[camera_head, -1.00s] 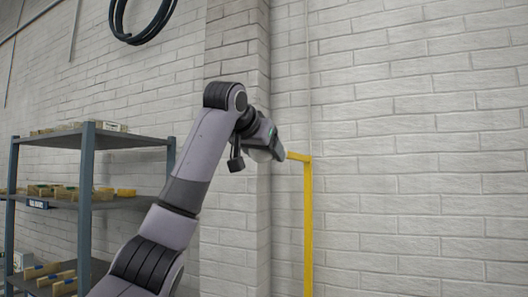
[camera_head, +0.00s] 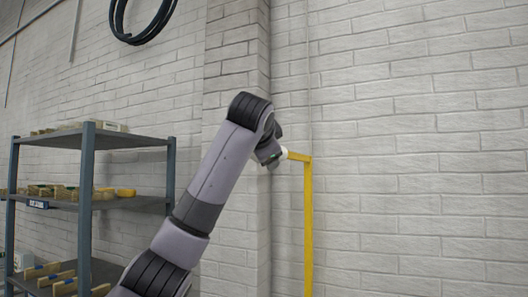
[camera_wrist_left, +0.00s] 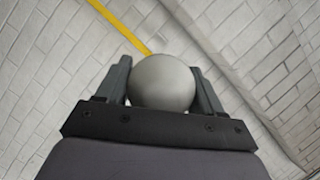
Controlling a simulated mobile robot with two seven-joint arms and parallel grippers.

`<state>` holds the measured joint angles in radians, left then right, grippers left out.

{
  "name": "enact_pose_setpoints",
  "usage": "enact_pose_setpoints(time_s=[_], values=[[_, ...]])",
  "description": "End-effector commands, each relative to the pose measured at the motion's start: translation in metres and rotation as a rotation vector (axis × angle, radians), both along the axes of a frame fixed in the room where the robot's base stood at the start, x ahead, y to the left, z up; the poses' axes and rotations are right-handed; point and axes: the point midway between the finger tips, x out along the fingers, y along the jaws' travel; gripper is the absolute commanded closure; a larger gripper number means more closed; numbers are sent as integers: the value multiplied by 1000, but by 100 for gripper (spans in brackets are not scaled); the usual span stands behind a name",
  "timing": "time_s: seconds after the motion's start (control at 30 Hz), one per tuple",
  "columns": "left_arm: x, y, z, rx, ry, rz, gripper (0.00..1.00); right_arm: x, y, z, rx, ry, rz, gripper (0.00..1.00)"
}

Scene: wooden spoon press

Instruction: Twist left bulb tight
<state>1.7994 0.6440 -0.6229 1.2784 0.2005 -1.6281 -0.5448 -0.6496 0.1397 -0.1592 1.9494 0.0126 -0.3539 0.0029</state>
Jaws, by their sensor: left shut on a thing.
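My left gripper (camera_wrist_left: 161,88) is shut on a round, pale grey bulb (camera_wrist_left: 163,82) in the left wrist view, with one finger against each side. In the head view my left gripper (camera_head: 274,156) is at the end of the raised arm, by the upper end of a yellow post (camera_head: 308,225). Only a small whitish patch shows there, and most of the bulb is hidden behind the gripper and wrist. The yellow bar (camera_wrist_left: 118,24) meets the far side of the bulb in the left wrist view. The bulb's base and socket are hidden. My right gripper is not in view.
A grey shelf unit (camera_head: 95,143) with wooden pieces stands at the left. A black coiled hose (camera_head: 142,22) hangs on the white brick wall (camera_head: 420,170) above. The space right of the yellow post is clear.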

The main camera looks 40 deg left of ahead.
Motion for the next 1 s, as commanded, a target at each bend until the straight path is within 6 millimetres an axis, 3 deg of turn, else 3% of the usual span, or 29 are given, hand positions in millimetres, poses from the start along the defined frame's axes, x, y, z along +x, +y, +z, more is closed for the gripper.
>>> enact_pose_setpoints(time_s=[0.7, 0.73, 0.77, 0.8, 1.0], values=[[0, 0, 0, 72, 22, -3, 63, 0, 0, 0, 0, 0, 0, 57], [0, 0, 0, 72, 22, -3, 27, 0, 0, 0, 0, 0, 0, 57], [0, 0, 0, 72, 22, -3, 17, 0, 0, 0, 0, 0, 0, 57], [0, 0, 0, 72, 23, -2, 12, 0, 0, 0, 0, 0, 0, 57], [0, 0, 0, 71, 22, -2, 12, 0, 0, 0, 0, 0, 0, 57]])
